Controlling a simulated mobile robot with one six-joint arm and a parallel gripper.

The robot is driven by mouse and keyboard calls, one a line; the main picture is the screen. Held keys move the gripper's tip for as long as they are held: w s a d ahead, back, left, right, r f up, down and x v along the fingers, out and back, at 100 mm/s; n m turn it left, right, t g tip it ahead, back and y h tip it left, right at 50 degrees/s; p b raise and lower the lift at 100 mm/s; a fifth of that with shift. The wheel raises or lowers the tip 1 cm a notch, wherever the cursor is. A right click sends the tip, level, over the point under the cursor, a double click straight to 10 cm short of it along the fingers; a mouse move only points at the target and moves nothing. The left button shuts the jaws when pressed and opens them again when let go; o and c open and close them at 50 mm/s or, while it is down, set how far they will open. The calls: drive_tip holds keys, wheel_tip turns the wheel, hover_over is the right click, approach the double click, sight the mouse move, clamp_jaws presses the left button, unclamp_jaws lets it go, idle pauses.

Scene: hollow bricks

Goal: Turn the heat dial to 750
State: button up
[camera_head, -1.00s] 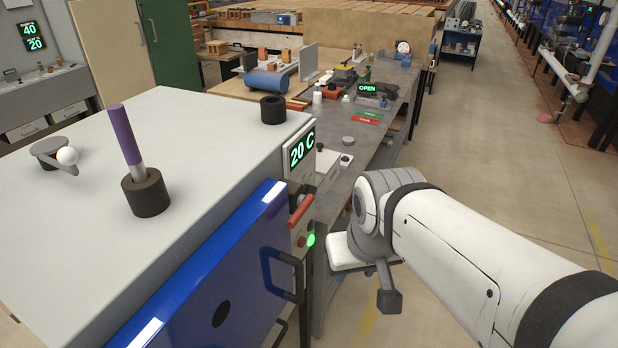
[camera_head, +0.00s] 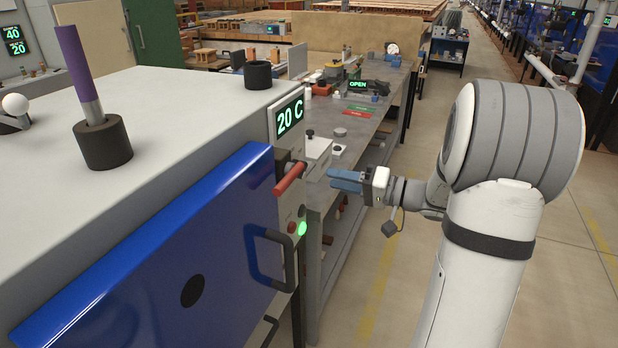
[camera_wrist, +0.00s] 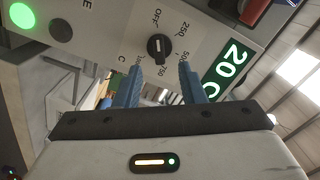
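The heat dial (camera_wrist: 159,47) is a small black knob with a white mark, on a pale panel in the wrist view. Its printed scale shows OFF, 250, 500 and 750, with a partly hidden mark beyond. The white mark lies along the OFF–750 line; I cannot tell which end it points to. My gripper (camera_wrist: 158,76) is open and empty, its blue fingers apart and just short of the dial in the picture. In the head view my gripper (camera_head: 331,179) is right of the furnace front. The furnace display (camera_head: 290,117) reads 20 C; it also shows in the wrist view (camera_wrist: 228,67).
A red lever (camera_head: 289,178) sticks out beside the panel. Below it are a green lit button (camera_head: 302,228) and the blue door's handle (camera_head: 265,262). A purple-handled tool stands in a black holder (camera_head: 103,146) on top. A workbench (camera_head: 362,130) stands behind; open floor lies right.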

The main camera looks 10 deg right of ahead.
sight(305, 170)
drive_tip(key=p+x, duration=0.1)
drive_tip(key=x, duration=0.6)
drive_tip(key=shift+w+a+p, duration=0.1)
drive_tip(key=shift+w+p, duration=0.3)
clamp_jaws()
drive_tip(key=shift+r, duration=0.1)
